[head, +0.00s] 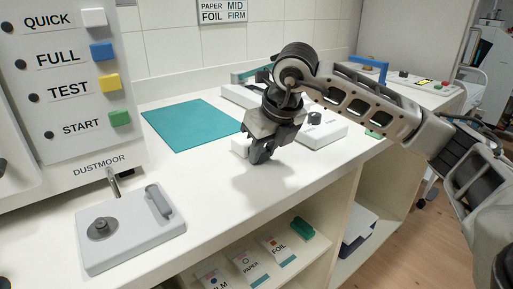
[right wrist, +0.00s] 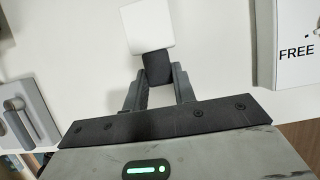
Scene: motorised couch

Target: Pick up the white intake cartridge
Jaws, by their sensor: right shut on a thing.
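The white intake cartridge (head: 240,147) is a small white block at my right gripper, over the white counter. In the right wrist view, its white body (right wrist: 147,25) sticks out beyond the fingers, with a dark grey part (right wrist: 157,68) nearer to them. My right gripper (head: 264,150) points down and is shut on the cartridge; it also shows in the right wrist view (right wrist: 157,85). The fingers hide part of the cartridge in the head view. I cannot tell whether it touches the counter. My left gripper is not in view.
A teal mat (head: 192,124) lies behind the gripper. A grey plate with a knob and lever (head: 130,232) is at the front left, below a panel of coloured buttons (head: 75,75). A white box (head: 322,133) stands right of the gripper. Shelves (head: 265,258) are below.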

